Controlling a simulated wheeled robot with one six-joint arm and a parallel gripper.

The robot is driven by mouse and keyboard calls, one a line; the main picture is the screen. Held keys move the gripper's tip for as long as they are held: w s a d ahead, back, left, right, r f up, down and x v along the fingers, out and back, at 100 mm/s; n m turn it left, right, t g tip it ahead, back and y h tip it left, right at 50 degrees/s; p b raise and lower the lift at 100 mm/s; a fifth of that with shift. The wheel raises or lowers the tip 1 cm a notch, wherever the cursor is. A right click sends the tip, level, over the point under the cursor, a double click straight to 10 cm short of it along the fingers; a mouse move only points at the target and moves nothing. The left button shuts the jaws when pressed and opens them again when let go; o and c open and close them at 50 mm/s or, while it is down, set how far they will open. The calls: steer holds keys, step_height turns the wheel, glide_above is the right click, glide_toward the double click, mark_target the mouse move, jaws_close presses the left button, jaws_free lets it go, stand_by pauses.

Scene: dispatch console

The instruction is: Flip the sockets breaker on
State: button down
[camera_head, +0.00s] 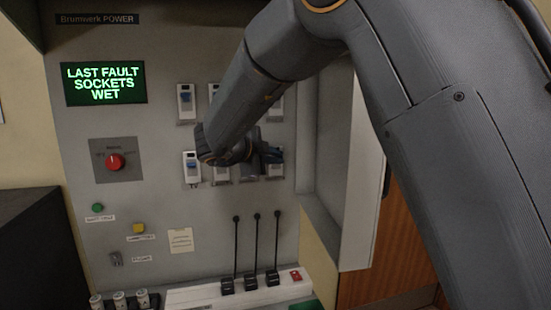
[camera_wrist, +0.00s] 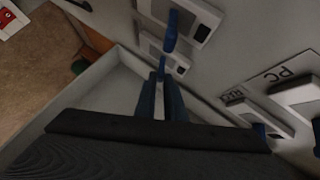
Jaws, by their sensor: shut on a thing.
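Several white breakers with blue levers are set in two rows on the grey panel (camera_head: 150,55). In the head view, the lower-left breaker (camera_head: 191,167) and an upper-left breaker (camera_head: 186,100) show clearly. My gripper (camera_head: 268,155) is at the right end of the lower row, and my arm hides part of the breakers. In the wrist view my gripper (camera_wrist: 161,78) has its narrow fingers close together at a breaker (camera_wrist: 155,47), shut on what looks like its blue lever. No sockets label is readable, so I cannot tell which breaker is the sockets one.
A green-lit screen (camera_head: 104,83) reads "LAST FAULT SOCKETS WET". A red rotary knob (camera_head: 115,161) is at left. Below, a white power strip (camera_head: 188,296) holds several black plugs with cords. An open cabinet door (camera_head: 358,180) stands right of the panel, close to my arm.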

steer(key=c, duration=1.8)
jaws_free()
steer(key=shift+c, duration=0.2)
steer(key=b+v, duration=0.3)
steer(key=v, duration=0.4)
steer(key=shift+s+a+r, duration=0.15)
steer(key=shift+s+a, duration=0.05)
steer(key=shift+s, duration=0.1)
